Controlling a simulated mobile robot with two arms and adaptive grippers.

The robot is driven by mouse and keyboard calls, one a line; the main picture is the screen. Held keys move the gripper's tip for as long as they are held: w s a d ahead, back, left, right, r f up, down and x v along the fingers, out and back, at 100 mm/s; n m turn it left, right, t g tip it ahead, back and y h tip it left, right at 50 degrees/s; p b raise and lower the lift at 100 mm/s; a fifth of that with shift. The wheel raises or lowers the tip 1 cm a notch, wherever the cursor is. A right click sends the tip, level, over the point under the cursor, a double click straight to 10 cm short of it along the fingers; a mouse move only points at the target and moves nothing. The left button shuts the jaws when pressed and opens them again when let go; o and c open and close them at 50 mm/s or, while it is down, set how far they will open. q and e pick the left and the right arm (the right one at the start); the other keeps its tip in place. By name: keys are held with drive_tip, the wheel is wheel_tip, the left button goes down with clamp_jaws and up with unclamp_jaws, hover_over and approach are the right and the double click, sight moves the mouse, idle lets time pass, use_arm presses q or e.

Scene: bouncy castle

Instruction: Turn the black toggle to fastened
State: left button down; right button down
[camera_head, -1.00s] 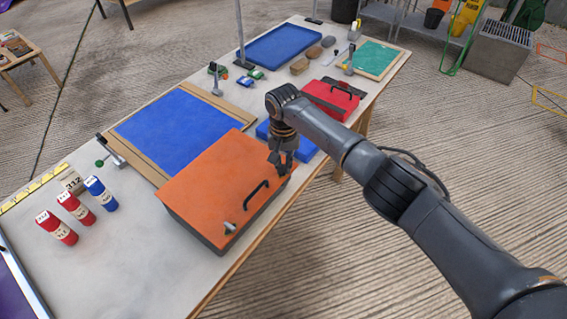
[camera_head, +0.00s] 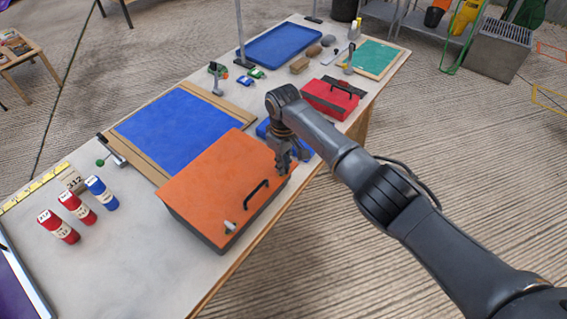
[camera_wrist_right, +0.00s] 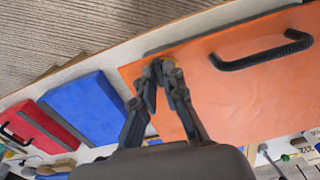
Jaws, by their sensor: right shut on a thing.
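The orange case (camera_head: 205,175) with a black handle (camera_head: 257,196) lies on the table; its orange lid also fills the right of the wrist view (camera_wrist_right: 240,90). A small pale and dark latch (camera_head: 230,227) shows at the left end of its front side. My right gripper (camera_head: 283,168) is at the other end of that side, by the right corner. In the wrist view its fingertips (camera_wrist_right: 164,66) are together at the case's edge, shut on the black toggle, which they almost wholly hide. The toggle's exact angle cannot be told. My left gripper is not in view.
A blue case (camera_head: 303,150) and a red case (camera_head: 331,98) stand just beyond my right gripper. A blue panel (camera_head: 180,130) lies behind the orange case. The floor in front is clear.

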drive_tip(key=shift+n, duration=0.5)
drive_tip(key=c, duration=1.4)
unclamp_jaws()
wheel_tip(320, 180, up, 12)
